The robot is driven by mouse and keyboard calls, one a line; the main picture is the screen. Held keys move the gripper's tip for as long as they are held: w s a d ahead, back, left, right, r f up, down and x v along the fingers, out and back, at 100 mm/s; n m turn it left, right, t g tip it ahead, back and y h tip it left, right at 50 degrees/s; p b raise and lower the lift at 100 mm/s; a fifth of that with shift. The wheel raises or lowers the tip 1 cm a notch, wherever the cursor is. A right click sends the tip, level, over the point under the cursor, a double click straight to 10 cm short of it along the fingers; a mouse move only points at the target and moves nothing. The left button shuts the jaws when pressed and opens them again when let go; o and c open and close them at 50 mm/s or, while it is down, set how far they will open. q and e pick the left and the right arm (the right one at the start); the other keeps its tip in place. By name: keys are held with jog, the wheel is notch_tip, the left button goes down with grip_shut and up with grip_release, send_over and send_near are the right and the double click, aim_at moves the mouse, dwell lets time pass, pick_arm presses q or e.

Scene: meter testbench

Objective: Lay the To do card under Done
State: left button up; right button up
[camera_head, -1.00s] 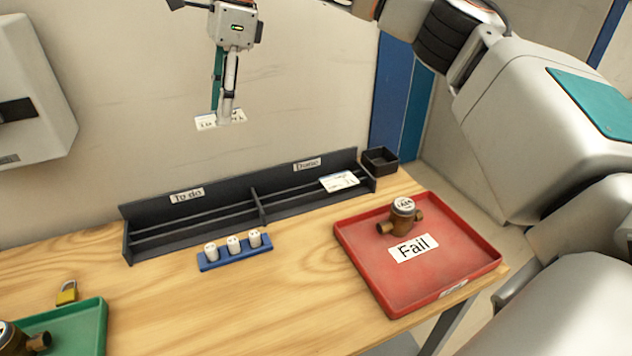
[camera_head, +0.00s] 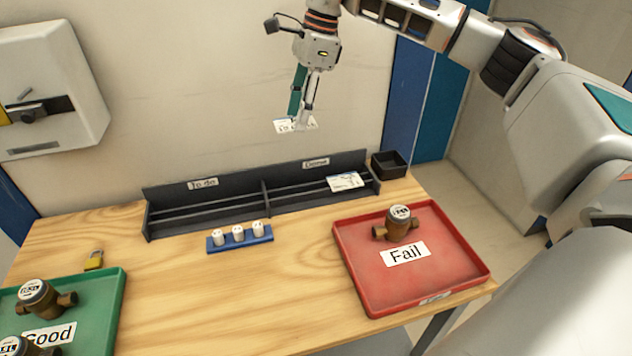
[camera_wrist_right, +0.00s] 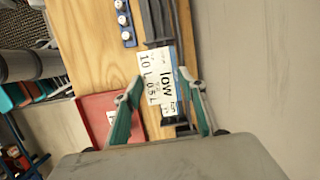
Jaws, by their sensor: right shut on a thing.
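My right gripper (camera_head: 301,122) is shut on a white printed card (camera_head: 283,126), the To do card, held in the air above the rack. In the right wrist view the card (camera_wrist_right: 148,66) shows large print between the fingers (camera_wrist_right: 165,100). The dark two-part rack (camera_head: 264,200) stands at the back of the table, with a To do label (camera_head: 202,184) on its left part and a Done label (camera_head: 316,163) on its right part. Another white card (camera_head: 346,181) rests at the right end of the Done part. The To do part looks empty. My left gripper is out of view.
A blue holder (camera_head: 240,244) with white pegs stands before the rack. A red Fail tray (camera_head: 375,297) with a brass meter (camera_head: 398,222) is at right, a green Good tray (camera_head: 112,310) at left. A small black box (camera_head: 389,165) sits beyond the rack's right end. A padlock (camera_head: 94,260) lies at left.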

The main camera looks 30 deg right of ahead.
notch_tip(320, 180, down, 20)
jog(key=shift+r, duration=0.2)
dwell(0.4)
jog(key=shift+f, duration=0.2)
jog(key=o, duration=0.5)
jog(key=shift+r, duration=0.1)
jog(key=v, duration=1.2)
jog(key=shift+r, duration=0.1)
jog(key=shift+s, duration=0.1)
